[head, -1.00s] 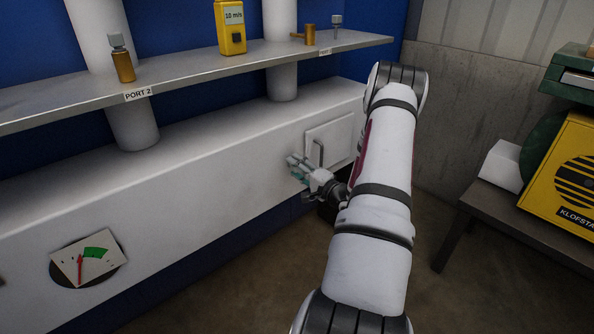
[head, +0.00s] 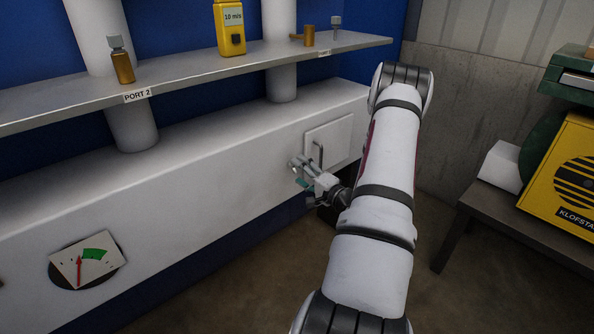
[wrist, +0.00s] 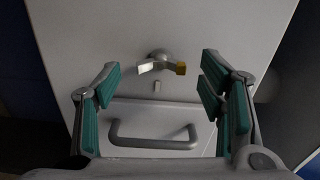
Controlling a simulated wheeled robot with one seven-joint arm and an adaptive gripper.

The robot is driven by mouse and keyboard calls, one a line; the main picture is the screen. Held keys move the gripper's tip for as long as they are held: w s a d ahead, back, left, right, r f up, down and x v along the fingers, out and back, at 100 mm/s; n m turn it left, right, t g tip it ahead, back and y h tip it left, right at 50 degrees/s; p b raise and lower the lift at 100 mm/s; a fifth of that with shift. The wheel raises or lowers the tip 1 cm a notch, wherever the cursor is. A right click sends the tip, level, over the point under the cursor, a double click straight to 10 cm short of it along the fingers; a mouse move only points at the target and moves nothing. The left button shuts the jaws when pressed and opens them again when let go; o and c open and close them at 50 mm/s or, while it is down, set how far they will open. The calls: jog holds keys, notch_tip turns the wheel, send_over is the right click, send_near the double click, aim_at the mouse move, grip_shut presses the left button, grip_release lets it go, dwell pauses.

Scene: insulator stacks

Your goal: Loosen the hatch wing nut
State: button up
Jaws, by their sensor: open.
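The hatch wing nut (wrist: 160,62) shows in the wrist view as a grey hub with two wings, the left one pale and the right one yellow. It sits on the white wall above the hatch. The white hatch panel (head: 339,137) has a grey bar handle (wrist: 153,142). My gripper (wrist: 160,80) is open, its teal-padded fingers apart on either side of the wing nut's line, with nothing between the pads that I can see touching. In the head view my gripper (head: 298,172) is at the hatch's left edge, and the wing nut is not clearly visible there.
A dial gauge (head: 87,258) is at lower left. A table with a yellow case (head: 568,170) stands at right.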

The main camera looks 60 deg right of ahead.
jog(key=v, duration=0.9)
jog(key=shift+s+a, duration=0.15)
jog(key=shift+s, duration=0.2)
